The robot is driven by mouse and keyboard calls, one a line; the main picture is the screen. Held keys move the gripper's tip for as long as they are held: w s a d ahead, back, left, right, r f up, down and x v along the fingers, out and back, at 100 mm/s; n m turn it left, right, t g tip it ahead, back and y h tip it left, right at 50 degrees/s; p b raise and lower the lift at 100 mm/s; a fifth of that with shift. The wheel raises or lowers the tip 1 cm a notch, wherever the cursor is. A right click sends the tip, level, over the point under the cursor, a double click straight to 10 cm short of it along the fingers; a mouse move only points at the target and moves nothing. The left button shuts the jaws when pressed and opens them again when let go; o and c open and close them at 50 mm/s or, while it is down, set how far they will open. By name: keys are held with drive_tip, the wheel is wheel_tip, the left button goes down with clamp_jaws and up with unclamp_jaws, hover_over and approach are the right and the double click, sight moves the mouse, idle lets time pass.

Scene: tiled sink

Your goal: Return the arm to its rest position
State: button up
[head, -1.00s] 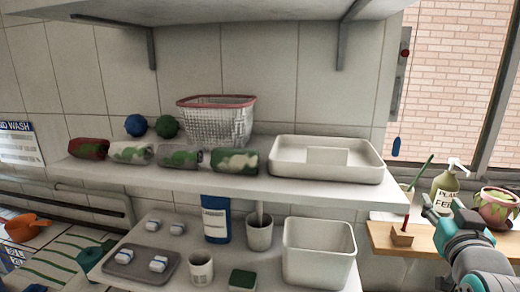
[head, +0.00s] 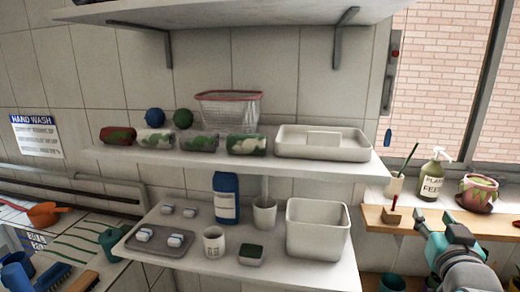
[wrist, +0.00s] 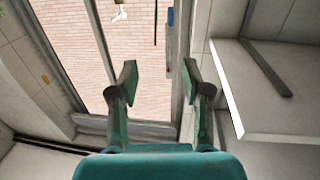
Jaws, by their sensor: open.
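My gripper (head: 437,228) is at the lower right of the head view, in front of the wooden ledge by the window. It is teal with a grey arm link behind it. In the wrist view my gripper (wrist: 158,80) has its two fingers spread apart, with nothing between them. Beyond the fingers are the window and a brick wall (wrist: 140,50).
To the left, the upper shelf (head: 330,168) carries rolls, a basket (head: 228,110) and a white tray (head: 293,142). The lower shelf holds a white bin (head: 317,232) and cups.

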drive_tip(key=s+a+f+n+y, duration=0.1)
drive_tip(key=s+a+f, duration=0.3)
drive_tip(key=f, duration=0.5)
drive_tip(key=s+a+f+n+y, duration=0.15)
drive_tip(key=s+a+f, duration=0.25)
drive_tip(key=f, duration=0.4)
drive_tip(key=s+a+f+y, duration=0.1)
drive_tip(key=s+a+f, duration=0.35)
drive_tip(key=f, duration=0.45)
drive_tip(key=s+a+f+n+y, duration=0.1)
drive_tip(key=s+a+f+y, duration=0.1)
drive_tip(key=s, duration=1.1)
drive_tip(key=s+a+f+n+g+y, duration=0.1)
drive_tip(key=s+a+f, duration=0.3)
drive_tip(key=s, duration=0.9)
drive_tip(key=shift+s+a+f+y, duration=0.2)
drive_tip(key=shift+s+a+y, duration=0.2)
drive_tip(key=shift+a, duration=0.6)
